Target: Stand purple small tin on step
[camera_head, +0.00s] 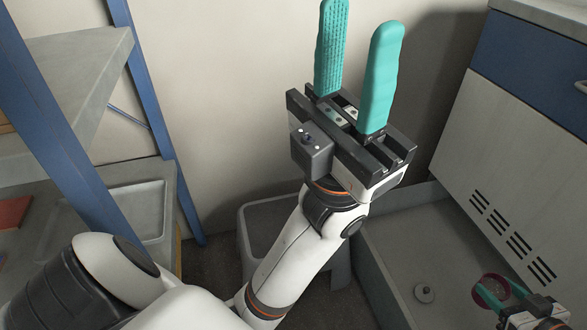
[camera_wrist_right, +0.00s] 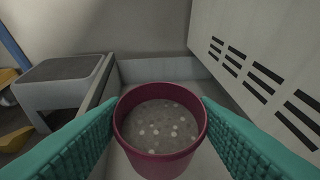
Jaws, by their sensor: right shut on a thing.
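The purple small tin (camera_wrist_right: 160,162) is a dark reddish-purple round cup with an open top. Grey with pale dots shows inside its rim. It also shows small at the lower right of the head view (camera_head: 481,291). My right gripper (camera_head: 503,288) is shut on it, with one teal finger on each side. A grey step (camera_wrist_right: 62,82) stands left of the tin in the wrist view, apart from it. In the head view the step (camera_head: 262,222) is partly hidden behind my left arm. My left gripper (camera_head: 356,62) is raised, open and empty.
A shallow grey basin (camera_head: 395,268) with a round drain-like disc (camera_head: 424,293) lies right of the step. A vented white and blue cabinet (camera_head: 500,170) borders it. A blue-framed shelf (camera_head: 80,80) and a grey tray (camera_head: 140,205) are at the left.

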